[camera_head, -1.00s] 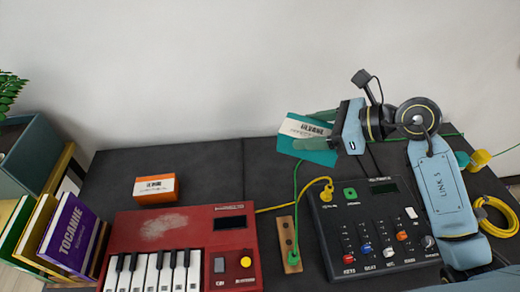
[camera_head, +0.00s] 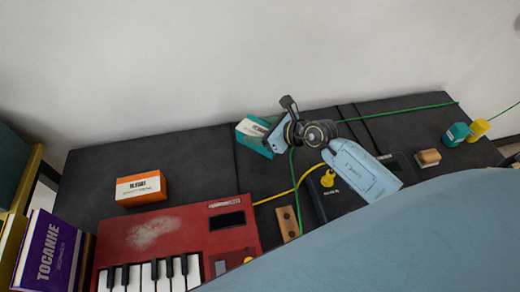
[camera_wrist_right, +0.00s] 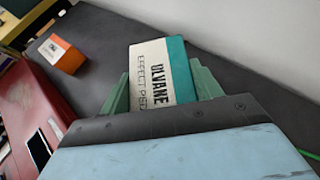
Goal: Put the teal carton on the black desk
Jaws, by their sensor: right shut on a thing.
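The teal carton (camera_head: 252,136) with a white label is near the back of the black desk (camera_head: 185,150). It also shows in the right wrist view (camera_wrist_right: 160,72), between the green fingers of my right gripper (camera_wrist_right: 160,88). In the head view my right gripper (camera_head: 266,138) comes from the right and is shut on the carton. The carton looks tilted; I cannot tell whether its underside touches the desk. My left gripper is not in view.
An orange box (camera_head: 145,188) stands left on the desk, behind a red keyboard (camera_head: 172,232). Yellow and green cables cross near a wooden strip (camera_head: 288,222). Purple book (camera_head: 47,252) at left. Small wooden block (camera_head: 429,157), teal spool (camera_head: 456,134) and yellow spool (camera_head: 479,128) at right.

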